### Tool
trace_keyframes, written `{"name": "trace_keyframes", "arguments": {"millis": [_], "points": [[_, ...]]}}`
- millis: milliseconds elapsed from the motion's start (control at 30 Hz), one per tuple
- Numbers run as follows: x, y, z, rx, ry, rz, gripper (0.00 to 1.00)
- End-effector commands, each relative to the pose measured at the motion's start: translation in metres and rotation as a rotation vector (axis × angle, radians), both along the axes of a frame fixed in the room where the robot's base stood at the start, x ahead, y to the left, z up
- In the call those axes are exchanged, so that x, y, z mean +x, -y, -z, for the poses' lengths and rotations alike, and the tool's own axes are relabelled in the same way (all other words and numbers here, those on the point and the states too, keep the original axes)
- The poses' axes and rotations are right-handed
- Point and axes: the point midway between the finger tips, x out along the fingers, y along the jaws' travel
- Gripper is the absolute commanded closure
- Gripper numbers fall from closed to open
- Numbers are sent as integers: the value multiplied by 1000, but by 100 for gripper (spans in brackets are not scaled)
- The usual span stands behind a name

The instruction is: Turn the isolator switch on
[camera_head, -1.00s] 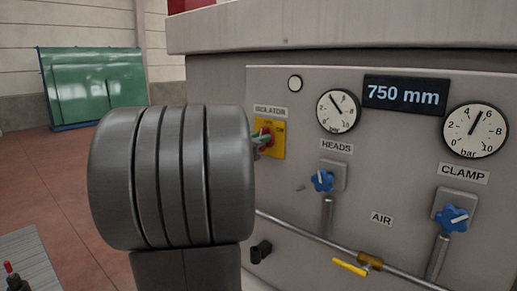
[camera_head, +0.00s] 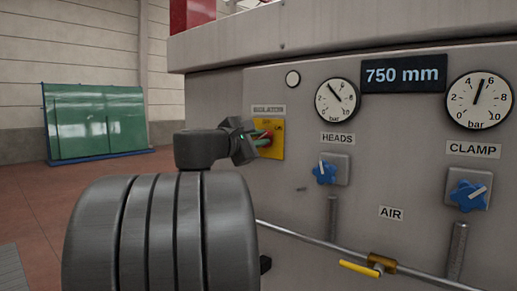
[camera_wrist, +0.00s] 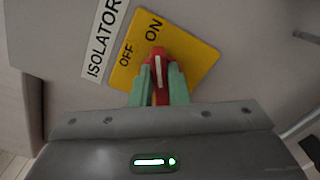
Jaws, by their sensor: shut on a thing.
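The isolator switch is a red knob (camera_wrist: 157,60) with a white line, on a yellow plate (camera_wrist: 190,53) marked OFF and ON. In the wrist view its white line points roughly at the word ON. My gripper (camera_wrist: 160,84) has its green fingers shut on the knob, one on each side. In the head view the gripper (camera_head: 262,139) reaches the yellow plate (camera_head: 278,132) from the left. The fingers and wrist hide most of the knob there.
Right of the switch are the blue HEADS knob (camera_head: 325,172), the blue CLAMP knob (camera_head: 468,195) and gauges above them. A pipe with a yellow lever (camera_head: 360,268) runs below. A green glass rack (camera_head: 100,122) stands at the far left, with open floor before it.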

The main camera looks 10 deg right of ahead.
Motion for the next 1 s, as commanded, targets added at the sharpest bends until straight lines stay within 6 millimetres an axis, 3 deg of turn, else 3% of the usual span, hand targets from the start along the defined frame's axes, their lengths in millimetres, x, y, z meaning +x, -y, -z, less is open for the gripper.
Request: {"name": "trace_keyframes", "arguments": {"millis": [667, 700, 800, 1000], "points": [[0, 0, 1, 40, 49, 1, 100], [0, 0, 1, 40, 49, 1, 80], [0, 0, 1, 40, 49, 1, 64], [0, 0, 1, 39, 48, 1, 64]]}}
